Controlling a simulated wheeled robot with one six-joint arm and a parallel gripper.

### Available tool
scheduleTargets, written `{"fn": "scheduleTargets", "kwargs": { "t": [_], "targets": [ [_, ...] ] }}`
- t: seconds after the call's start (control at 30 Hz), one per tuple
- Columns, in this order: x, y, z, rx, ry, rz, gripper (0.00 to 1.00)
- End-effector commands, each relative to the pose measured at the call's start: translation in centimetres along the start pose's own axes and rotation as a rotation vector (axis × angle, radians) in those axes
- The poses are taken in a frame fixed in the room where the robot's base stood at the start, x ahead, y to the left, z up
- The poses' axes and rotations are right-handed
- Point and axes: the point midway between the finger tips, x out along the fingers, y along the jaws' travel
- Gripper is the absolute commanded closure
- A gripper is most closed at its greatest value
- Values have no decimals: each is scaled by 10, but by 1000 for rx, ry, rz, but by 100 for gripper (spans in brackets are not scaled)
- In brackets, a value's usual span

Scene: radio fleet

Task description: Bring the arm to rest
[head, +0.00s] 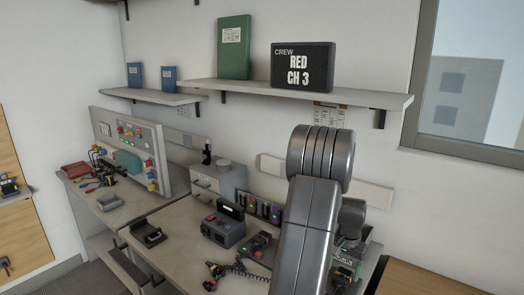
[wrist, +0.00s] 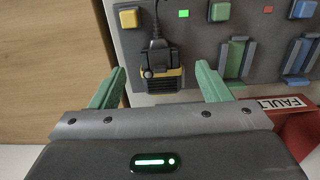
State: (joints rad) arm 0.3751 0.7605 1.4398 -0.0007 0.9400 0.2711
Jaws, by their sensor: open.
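My arm (head: 312,215) rises in the front right of the head view, over the right part of the workbench, and hides what is behind it. In the wrist view my gripper (wrist: 160,78) has its two green fingers spread wide apart. Between and beyond them a black and yellow device (wrist: 160,78) with a black cable sits against a grey panel (wrist: 198,38). No finger visibly touches it. The fingertips cannot be made out clearly in the head view.
The panel carries a yellow button (wrist: 129,16), a green slot (wrist: 236,55) and a blue slot (wrist: 299,56). A red "FAULT" item (wrist: 295,120) lies at right. A shelf (head: 290,93) holds a "RED CH 3" box (head: 303,67). A radio unit (head: 223,228) stands on the bench.

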Motion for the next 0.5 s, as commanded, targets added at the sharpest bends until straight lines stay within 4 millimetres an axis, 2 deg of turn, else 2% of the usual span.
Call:
{"fn": "scheduleTargets", "kwargs": {
  "t": [0.47, 0.5],
  "targets": [
    [-97, 0, -1, 0, 4, -1, 30],
    [-87, 0, 1, 0, -5, 1, 30]
  ]
}}
